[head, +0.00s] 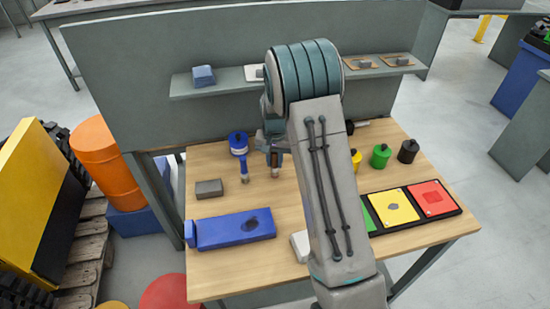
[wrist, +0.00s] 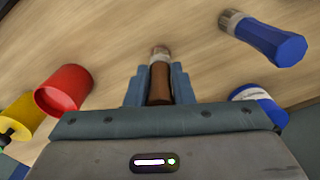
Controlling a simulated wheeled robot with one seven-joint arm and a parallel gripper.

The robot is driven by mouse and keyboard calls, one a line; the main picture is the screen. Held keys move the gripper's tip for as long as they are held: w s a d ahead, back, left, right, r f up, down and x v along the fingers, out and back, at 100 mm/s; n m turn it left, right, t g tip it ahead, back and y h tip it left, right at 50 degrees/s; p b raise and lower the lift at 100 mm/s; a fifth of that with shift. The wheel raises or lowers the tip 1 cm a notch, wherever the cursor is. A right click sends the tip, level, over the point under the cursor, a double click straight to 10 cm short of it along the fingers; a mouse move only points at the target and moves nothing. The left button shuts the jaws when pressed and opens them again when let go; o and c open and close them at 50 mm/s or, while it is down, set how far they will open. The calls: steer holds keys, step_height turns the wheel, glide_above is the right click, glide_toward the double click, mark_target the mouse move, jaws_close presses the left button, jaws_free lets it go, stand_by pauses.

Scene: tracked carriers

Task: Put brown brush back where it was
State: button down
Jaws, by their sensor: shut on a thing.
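The brown brush (wrist: 159,80) is between the two blue-grey fingers of my gripper (wrist: 160,88) in the wrist view, with its paler bristle end pointing away from the palm. In the head view my gripper (head: 274,155) is above the back middle of the table, and the brown brush (head: 276,172) shows below it, bristle end down. Whether its tip touches the table I cannot tell. A blue brush (head: 244,168) is just left of it, apart; it also shows in the wrist view (wrist: 270,40). My arm hides part of the table.
A blue pot (head: 238,144) stands behind the blue brush. A grey block (head: 209,188) and a blue box (head: 235,229) lie left. Yellow (head: 356,160), green (head: 381,156) and black (head: 408,151) pots stand right, behind a colored-square tray (head: 456,209). A shelf (head: 225,88) runs above.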

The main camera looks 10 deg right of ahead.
steer(key=shift+f, duration=0.25)
steer(key=c, duration=1.3)
jaws_free()
steer(key=shift+r, duration=0.1)
steer(key=shift+o, duration=0.2)
steer(key=shift+r, duration=0.1)
